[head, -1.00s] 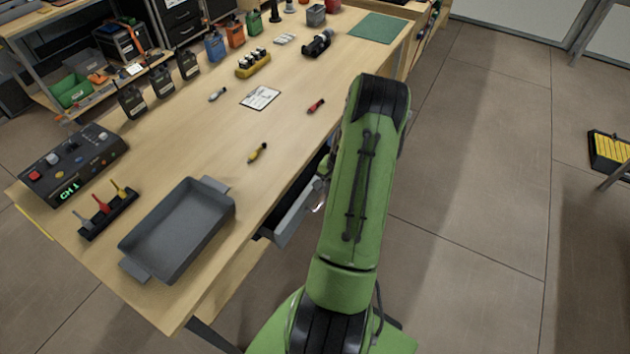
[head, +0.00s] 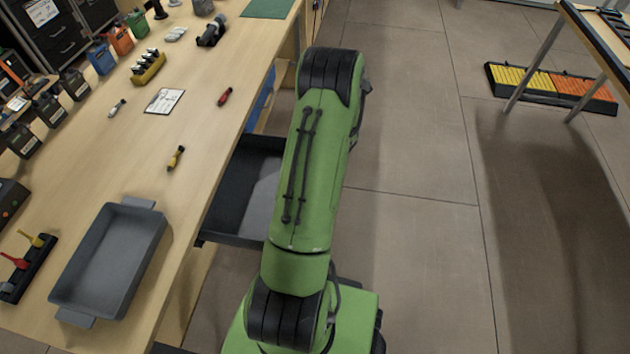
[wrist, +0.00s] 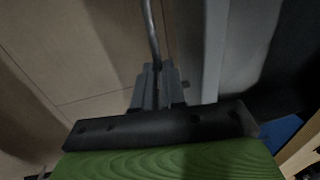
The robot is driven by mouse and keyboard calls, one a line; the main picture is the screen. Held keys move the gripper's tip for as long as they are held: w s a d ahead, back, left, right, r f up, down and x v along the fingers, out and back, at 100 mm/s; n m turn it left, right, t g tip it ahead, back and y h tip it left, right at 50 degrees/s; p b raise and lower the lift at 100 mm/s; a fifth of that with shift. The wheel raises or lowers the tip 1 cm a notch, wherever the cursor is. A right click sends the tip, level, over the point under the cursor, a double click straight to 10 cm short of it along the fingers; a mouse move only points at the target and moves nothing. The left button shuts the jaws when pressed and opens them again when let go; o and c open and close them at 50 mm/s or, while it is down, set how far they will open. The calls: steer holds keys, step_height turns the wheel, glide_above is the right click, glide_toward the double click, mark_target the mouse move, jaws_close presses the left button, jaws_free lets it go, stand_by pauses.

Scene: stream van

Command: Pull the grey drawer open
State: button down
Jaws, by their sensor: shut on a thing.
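The grey drawer (head: 232,203) stands well out from under the front edge of the workbench in the head view. Its dark inside shows and looks empty where I can see it. My green arm covers its front in that view. In the wrist view my gripper (wrist: 157,80) is shut on a thin metal bar, the drawer's handle (wrist: 150,28). The drawer's grey front (wrist: 213,50) runs beside the handle, with the dark inside to its right. The gripper is hidden in the head view.
A grey tray (head: 152,225) sits on the wooden bench (head: 190,130). A yellow-handled tool (head: 176,158), a red one (head: 225,96) and a white card (head: 165,101) lie on the bench.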

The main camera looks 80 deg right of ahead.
steer(key=c, duration=1.5)
jaws_free()
steer(key=s+r+p, duration=0.1)
steer(key=r, duration=0.4)
steer(key=s+r+p, duration=0.1)
steer(key=r, duration=0.4)
steer(key=r+p, duration=0.1)
steer(key=r, duration=0.4)
steer(key=shift+s+d+r+p, duration=0.2)
steer(key=shift+s+r+p, duration=0.1)
steer(key=shift+s, duration=0.1)
